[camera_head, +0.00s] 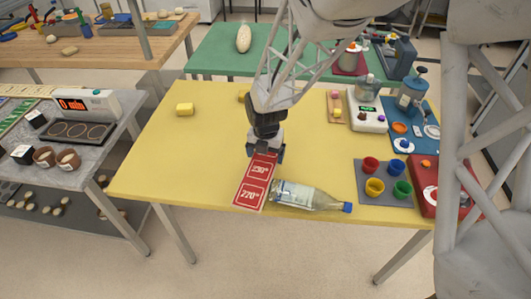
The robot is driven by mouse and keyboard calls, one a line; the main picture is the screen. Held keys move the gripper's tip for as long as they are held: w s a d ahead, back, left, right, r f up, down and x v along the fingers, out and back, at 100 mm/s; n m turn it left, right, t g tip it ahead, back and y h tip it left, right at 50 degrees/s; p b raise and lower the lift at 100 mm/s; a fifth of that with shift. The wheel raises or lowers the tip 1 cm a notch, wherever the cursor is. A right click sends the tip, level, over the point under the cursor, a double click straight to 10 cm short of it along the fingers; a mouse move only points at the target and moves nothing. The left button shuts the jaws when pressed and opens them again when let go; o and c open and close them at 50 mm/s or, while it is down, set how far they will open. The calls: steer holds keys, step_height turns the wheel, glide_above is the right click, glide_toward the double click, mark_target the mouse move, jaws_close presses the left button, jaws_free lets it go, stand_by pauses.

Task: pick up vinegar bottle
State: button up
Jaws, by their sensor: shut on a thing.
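A clear bottle (315,199) with a pale label and a blue cap lies on its side near the front edge of the yellow table, its cap pointing right. I take it for the vinegar bottle. My gripper (266,154) points down behind and left of the bottle, apart from it. Its fingers are at the far end of a red card (250,194) marked 230° and 270°, one on each side, and shut on it. Whether the card is lifted off the table is hard to tell. The bottle's left end is close beside the card.
A grey mat (368,201) with several coloured cups is right of the bottle. A red board (424,205) and a blue tray (430,119) stand further right. The table's left part (165,160) is clear.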

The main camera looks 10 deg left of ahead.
steer(key=shift+w, duration=0.15)
stand_by(0.3)
steer(key=shift+w+d+r+m, duration=0.2)
steer(key=shift+w+r+m, duration=0.05)
steer(key=shift+w+m, duration=0.35)
steer(key=shift+w+d+r+m, duration=0.15)
steer(key=shift+w+r+m, duration=0.1)
steer(key=shift+w+m, duration=0.3)
steer(key=w+d+r+m, duration=0.6)
steer(key=w+d+m, duration=0.2)
steer(key=w+m, duration=0.1)
steer(key=w+d+r+m, duration=0.6)
steer(key=w+d+m, duration=0.2)
steer(key=w+m, duration=0.2)
steer(key=w+d+r+m, duration=0.6)
steer(key=w+d+m, duration=0.2)
steer(key=w+m, duration=0.2)
steer(key=shift+w+d+m, duration=0.15)
steer(key=shift+d+m, duration=0.2)
steer(key=shift+m, duration=1)
